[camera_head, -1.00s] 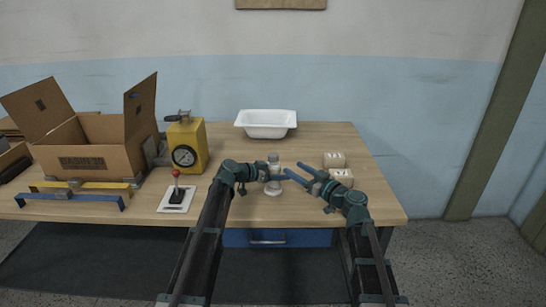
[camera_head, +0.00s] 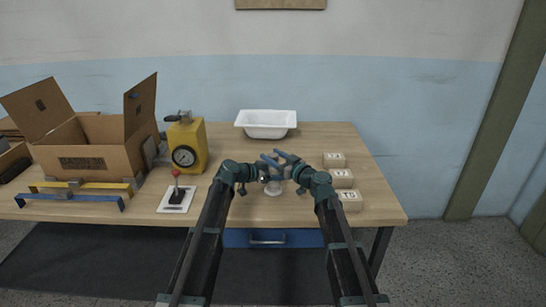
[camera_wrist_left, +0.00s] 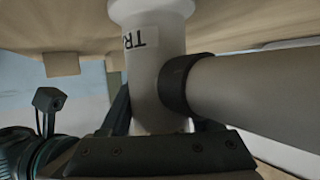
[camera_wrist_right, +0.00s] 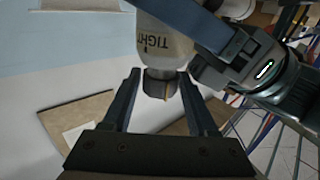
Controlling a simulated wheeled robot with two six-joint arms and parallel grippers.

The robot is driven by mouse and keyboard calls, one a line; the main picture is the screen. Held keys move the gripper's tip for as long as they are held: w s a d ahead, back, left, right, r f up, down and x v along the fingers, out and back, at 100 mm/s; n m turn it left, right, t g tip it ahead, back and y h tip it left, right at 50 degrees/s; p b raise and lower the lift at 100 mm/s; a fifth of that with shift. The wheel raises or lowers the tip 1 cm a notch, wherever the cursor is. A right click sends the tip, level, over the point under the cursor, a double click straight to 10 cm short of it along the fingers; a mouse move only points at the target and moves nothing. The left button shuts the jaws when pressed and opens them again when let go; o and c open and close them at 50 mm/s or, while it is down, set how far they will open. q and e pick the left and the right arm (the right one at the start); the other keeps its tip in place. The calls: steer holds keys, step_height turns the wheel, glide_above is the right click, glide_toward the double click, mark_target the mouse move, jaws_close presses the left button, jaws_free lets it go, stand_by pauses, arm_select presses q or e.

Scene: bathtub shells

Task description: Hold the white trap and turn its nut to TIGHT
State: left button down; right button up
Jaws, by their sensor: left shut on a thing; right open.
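The white trap (camera_head: 273,189) stands on the bench between my arms; its upper part is largely hidden by my grippers in the head view. In the left wrist view the trap (camera_wrist_left: 155,55) carries a partly visible label starting "TR", and a side pipe (camera_wrist_left: 260,90) with a dark collar. My left gripper (camera_head: 272,181) is shut on the trap's body. In the right wrist view the word "TIGHT" shows on the white body, beside the grey nut (camera_wrist_right: 158,85). My right gripper (camera_wrist_right: 163,82) is open, its fingers on either side of the nut with gaps visible.
A white basin (camera_head: 266,123) stands behind the trap. Several small labelled blocks (camera_head: 342,178) lie to the right, close to my right arm. A yellow gauge box (camera_head: 187,148), a red-knobbed lever plate (camera_head: 176,199) and an open cardboard box (camera_head: 88,160) are to the left.

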jaws_close()
steer(key=shift+w+n+g+y, duration=0.15)
steer(key=shift+n+g+y, duration=0.25)
steer(key=shift+y, duration=0.1)
steer(key=n+g+y, duration=0.1)
steer(key=n+g, duration=0.1)
steer(key=n+g+y, duration=0.1)
steer(key=g+y, duration=0.1)
steer(key=shift+w+n+g, duration=0.2)
steer(key=shift+n+g, duration=0.2)
steer(key=n+g+y, duration=0.1)
steer(key=n+g, duration=0.1)
steer(key=g, duration=0.1)
steer(key=n+g+y, duration=0.1)
steer(key=n+g, duration=0.1)
steer(key=g, duration=0.1)
steer(key=shift+s, duration=0.1)
steer(key=shift+s+n+g, duration=0.2)
steer(key=shift+n+g, duration=0.9)
steer(key=shift+g, duration=0.6)
steer(key=shift+s+g, duration=0.1)
steer(key=shift+g, duration=0.2)
